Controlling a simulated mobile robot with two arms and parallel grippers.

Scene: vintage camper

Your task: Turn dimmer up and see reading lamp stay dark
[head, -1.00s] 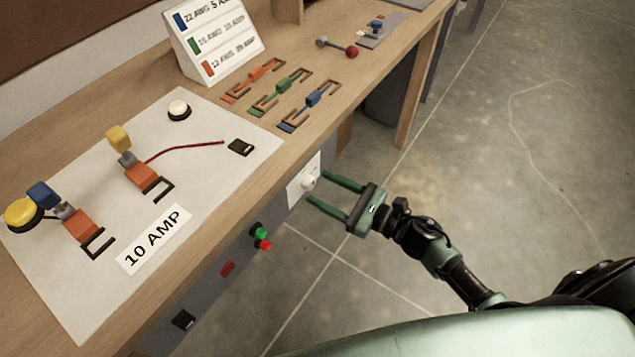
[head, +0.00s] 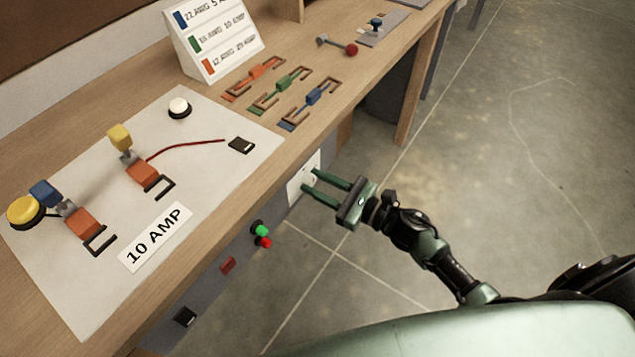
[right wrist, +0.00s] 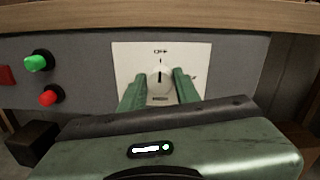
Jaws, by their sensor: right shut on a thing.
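The dimmer is a white round knob (right wrist: 160,79) with a dark pointer line, on a white plate (right wrist: 205,52) marked OFF at the top. My right gripper (head: 309,179) reaches the panel under the bench front; its green fingers (right wrist: 159,82) are on both sides of the knob, shut on it. The pointer looks near upright, toward OFF. On the mat, a white dome (head: 179,107) in a black ring looks unlit, and a yellow dome (head: 25,212) sits at the left end. I cannot tell which is the reading lamp. My left gripper is not in view.
Green (head: 260,230) and red (head: 264,243) buttons stick out of the panel left of the dimmer. Above is the wooden bench with a white mat (head: 85,300), wire connectors and a sign stand (head: 212,40). The floor right of the bench is clear.

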